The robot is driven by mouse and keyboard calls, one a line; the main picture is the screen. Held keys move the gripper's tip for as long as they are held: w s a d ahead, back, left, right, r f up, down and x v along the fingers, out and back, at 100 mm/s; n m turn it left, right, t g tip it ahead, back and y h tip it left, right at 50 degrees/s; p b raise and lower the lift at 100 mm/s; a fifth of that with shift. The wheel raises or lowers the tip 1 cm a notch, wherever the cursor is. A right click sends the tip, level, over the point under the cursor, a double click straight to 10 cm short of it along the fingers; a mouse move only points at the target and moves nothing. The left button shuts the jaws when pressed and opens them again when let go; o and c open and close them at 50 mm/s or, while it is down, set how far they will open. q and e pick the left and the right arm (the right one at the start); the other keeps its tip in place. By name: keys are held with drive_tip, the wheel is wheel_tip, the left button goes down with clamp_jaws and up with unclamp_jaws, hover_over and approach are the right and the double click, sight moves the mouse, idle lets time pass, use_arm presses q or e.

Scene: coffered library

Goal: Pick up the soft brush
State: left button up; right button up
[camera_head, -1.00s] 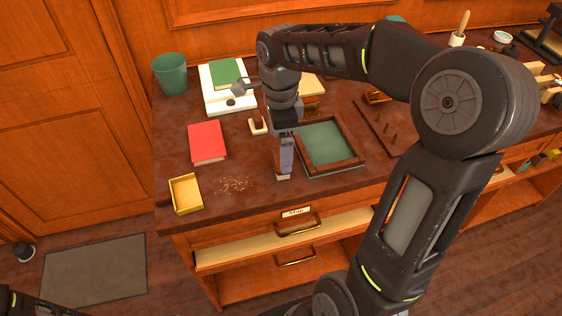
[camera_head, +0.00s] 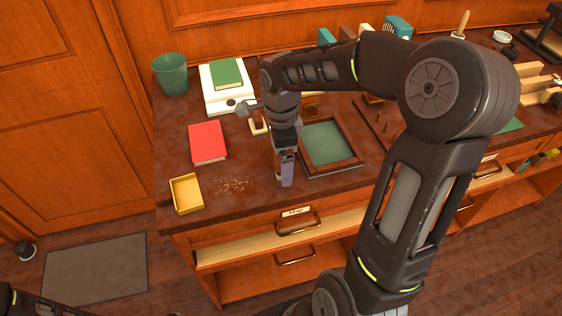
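My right gripper (camera_head: 286,183) points down at the worktop's front part, between the crumbs and the green-lined wooden tray. Its fingers show nearly edge-on, so I cannot tell whether they are open or shut. No soft brush shows clearly. A small pale thing seen at the fingertips earlier is now hidden behind the gripper; it may be the brush. A small brown-and-cream item (camera_head: 258,127) stands behind and left of the gripper, partly covered by my arm; I cannot tell what it is. My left gripper is out of view.
The worktop (camera_head: 190,110) also holds a red book (camera_head: 207,142), a yellow open box (camera_head: 186,193), crumbs (camera_head: 234,185), the green-lined tray (camera_head: 330,143), a white device with a green book (camera_head: 226,74) and a green bin (camera_head: 171,75). A drawer below (camera_head: 295,235) stands partly open.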

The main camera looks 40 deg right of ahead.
drive_tip(key=shift+c, duration=0.5)
drive_tip(key=c, duration=1.4)
wheel_tip(320, 180, up, 10)
